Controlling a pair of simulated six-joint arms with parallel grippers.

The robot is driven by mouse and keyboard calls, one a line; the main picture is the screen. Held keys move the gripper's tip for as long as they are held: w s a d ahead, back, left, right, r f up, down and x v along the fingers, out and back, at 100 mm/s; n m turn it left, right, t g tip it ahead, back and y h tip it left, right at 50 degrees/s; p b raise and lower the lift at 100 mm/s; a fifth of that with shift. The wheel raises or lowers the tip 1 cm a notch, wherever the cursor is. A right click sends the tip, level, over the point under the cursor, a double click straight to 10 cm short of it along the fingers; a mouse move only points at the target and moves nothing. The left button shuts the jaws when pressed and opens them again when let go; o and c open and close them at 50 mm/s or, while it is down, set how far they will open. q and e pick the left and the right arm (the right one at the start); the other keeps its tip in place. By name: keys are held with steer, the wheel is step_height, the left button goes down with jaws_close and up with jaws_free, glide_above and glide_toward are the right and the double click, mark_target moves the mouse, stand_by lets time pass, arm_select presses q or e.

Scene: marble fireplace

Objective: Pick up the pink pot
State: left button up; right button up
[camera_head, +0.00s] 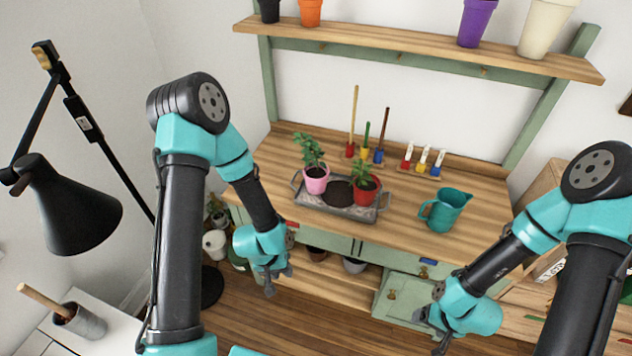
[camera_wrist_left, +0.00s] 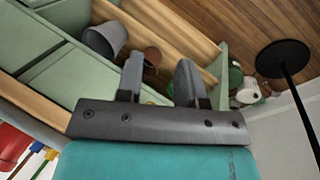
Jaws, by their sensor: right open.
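The pink pot (camera_head: 316,180) holds a green leafy plant. It stands upright at the left end of a grey metal tray (camera_head: 342,209) on the wooden bench. My left gripper (camera_head: 272,286) is below and left of it in the head view, in front of the bench, apart from the pot. In the left wrist view its two fingers (camera_wrist_left: 159,85) are spread with nothing between them. My right gripper (camera_head: 436,330) is open and empty in front of the bench at the lower right. The pink pot does not show in the left wrist view.
A red pot (camera_head: 364,191) with a plant and a dark soil heap share the tray. A teal jug (camera_head: 446,209) stands to the right. Small coloured tools (camera_head: 366,152) stand behind. Pots (camera_head: 477,22) line the upper shelf. A black lamp (camera_head: 68,205) is at left.

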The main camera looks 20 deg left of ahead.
arm_select(q)
steer(key=w+r+n, duration=0.1)
steer(key=w+r, duration=0.3)
steer(key=w, duration=0.2)
steer(key=w+r+n, duration=0.1)
steer(key=w+r, duration=0.4)
steer(key=w, duration=0.1)
steer(key=w+r+n, duration=0.2)
steer(key=w+r, duration=0.2)
steer(key=w, duration=0.2)
steer(key=shift+a+r+y, duration=0.1)
steer(key=shift+r+y, duration=0.2)
steer(key=shift+r, duration=0.1)
steer(key=w+a+r+n, duration=0.1)
steer(key=w+r+n, duration=0.1)
steer(key=r, duration=0.7)
steer(key=w+a+r+n+y, duration=0.1)
steer(key=w+r, duration=0.4)
steer(key=r, duration=0.5)
steer(key=shift+w+r+n+y, duration=0.25)
steer(key=shift+w+n+y, duration=0.05)
steer(key=shift+n, duration=0.4)
steer(key=shift+f, duration=0.1)
glide_above(306, 175)
steer(key=f, duration=0.7)
steer(key=a+f, duration=0.1)
steer(key=f, duration=0.3)
steer(key=shift+s+f, duration=0.15)
steer(key=shift+f, duration=0.05)
